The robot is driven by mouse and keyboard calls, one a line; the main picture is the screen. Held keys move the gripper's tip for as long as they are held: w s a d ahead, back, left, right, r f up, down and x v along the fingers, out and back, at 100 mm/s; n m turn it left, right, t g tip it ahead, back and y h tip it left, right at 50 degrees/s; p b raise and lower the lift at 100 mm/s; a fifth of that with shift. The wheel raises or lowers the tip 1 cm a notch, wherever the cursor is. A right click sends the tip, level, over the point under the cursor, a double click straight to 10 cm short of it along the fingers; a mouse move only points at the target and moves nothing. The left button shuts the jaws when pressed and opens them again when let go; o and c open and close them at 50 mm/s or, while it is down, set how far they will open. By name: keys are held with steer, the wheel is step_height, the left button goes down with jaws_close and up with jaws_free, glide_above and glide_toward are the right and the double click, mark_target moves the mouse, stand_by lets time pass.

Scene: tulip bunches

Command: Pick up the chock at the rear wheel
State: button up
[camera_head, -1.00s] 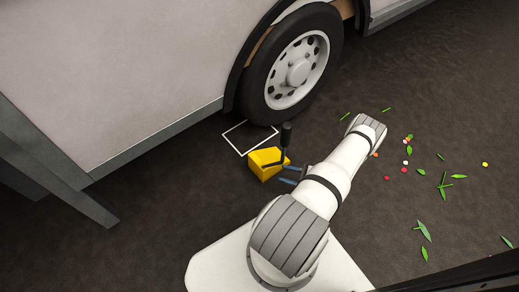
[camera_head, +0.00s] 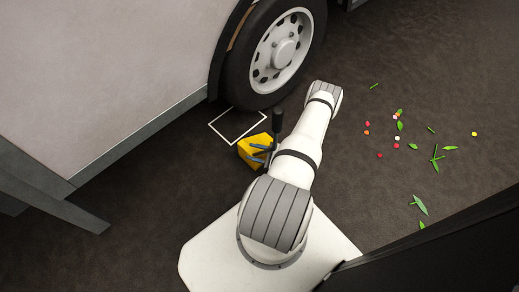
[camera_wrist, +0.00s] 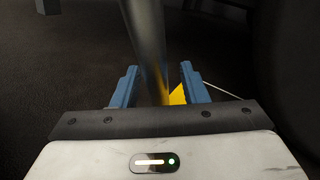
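The yellow chock (camera_head: 250,158) sits on the dark ground near the wheel, with a dark upright handle (camera_head: 278,122). My gripper (camera_head: 259,153) is low in front of the chock, its blue fingers overlapping it in the head view. In the wrist view my gripper (camera_wrist: 159,70) is open, with the handle (camera_wrist: 146,40) showing between its two blue fingers. Whether the fingers touch it I cannot tell. A piece of the yellow chock (camera_wrist: 177,96) shows beside the right finger. My arm hides part of the ground to the right.
The vehicle wheel (camera_head: 282,52) stands just behind the chock, under the pale vehicle body (camera_head: 110,75). A white outlined square (camera_head: 222,135) lies on the ground between them. A grey leg-like beam (camera_head: 60,203) is at left. Leaves and petals (camera_head: 436,160) are scattered at right.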

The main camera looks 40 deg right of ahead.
jaws_close()
stand_by(0.4)
stand_by(1.0)
